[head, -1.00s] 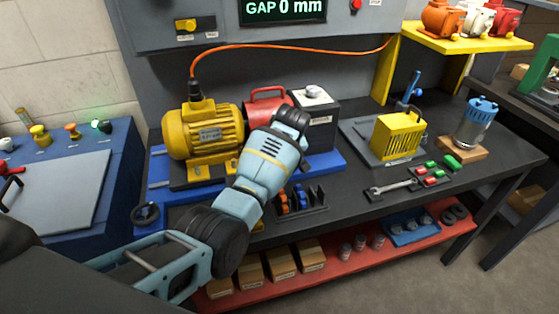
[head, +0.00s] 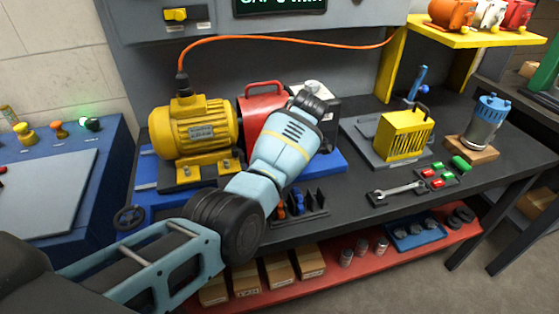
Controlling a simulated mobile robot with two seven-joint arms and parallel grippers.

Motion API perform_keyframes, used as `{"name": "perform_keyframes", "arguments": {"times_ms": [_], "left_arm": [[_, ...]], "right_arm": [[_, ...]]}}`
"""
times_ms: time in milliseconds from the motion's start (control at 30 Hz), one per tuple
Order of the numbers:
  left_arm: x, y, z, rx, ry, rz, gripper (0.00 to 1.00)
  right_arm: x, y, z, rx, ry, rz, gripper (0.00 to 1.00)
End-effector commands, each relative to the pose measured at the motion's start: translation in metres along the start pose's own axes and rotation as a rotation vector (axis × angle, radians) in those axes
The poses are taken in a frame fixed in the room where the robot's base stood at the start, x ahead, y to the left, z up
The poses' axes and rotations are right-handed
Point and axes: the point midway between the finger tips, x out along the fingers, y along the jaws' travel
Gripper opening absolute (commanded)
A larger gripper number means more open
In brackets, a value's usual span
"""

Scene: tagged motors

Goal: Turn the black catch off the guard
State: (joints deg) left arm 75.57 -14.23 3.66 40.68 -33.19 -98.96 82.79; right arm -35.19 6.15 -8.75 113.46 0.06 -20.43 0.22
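A red guard (head: 262,112) with a red handle on top stands between the yellow motor (head: 195,130) and a dark grey box (head: 329,107). My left arm reaches in from the lower left, and its wrist is in front of the guard's right part and the box. My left gripper is hidden beyond the wrist, so its fingers do not show. I cannot make out a black catch on the red guard; that side is partly covered by my arm. My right gripper is not in view.
A yellow slotted cover (head: 405,135) stands on a grey plate to the right. An orange cable (head: 290,43) runs above. Dark slotted holders (head: 312,203) sit near the bench's front edge.

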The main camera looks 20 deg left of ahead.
Motion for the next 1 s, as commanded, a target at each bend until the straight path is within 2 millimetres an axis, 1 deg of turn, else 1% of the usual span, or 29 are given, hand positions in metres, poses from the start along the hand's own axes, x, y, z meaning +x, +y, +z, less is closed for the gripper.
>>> {"name": "perform_keyframes", "arguments": {"times_ms": [567,600,733,1000], "left_arm": [[-0.0011,0.0006,-0.0008,-0.029,0.001,-0.010,0.07],[-0.0011,0.0006,-0.0008,-0.029,0.001,-0.010,0.34],[-0.0008,0.0005,-0.0006,-0.029,0.001,-0.010,0.51],[-0.0007,0.0003,-0.0003,-0.027,0.000,-0.011,0.52]], "right_arm": [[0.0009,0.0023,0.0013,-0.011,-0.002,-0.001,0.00],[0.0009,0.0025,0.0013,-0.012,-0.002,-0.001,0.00],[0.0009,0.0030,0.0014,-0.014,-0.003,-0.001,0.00],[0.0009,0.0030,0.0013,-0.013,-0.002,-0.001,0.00]]}}
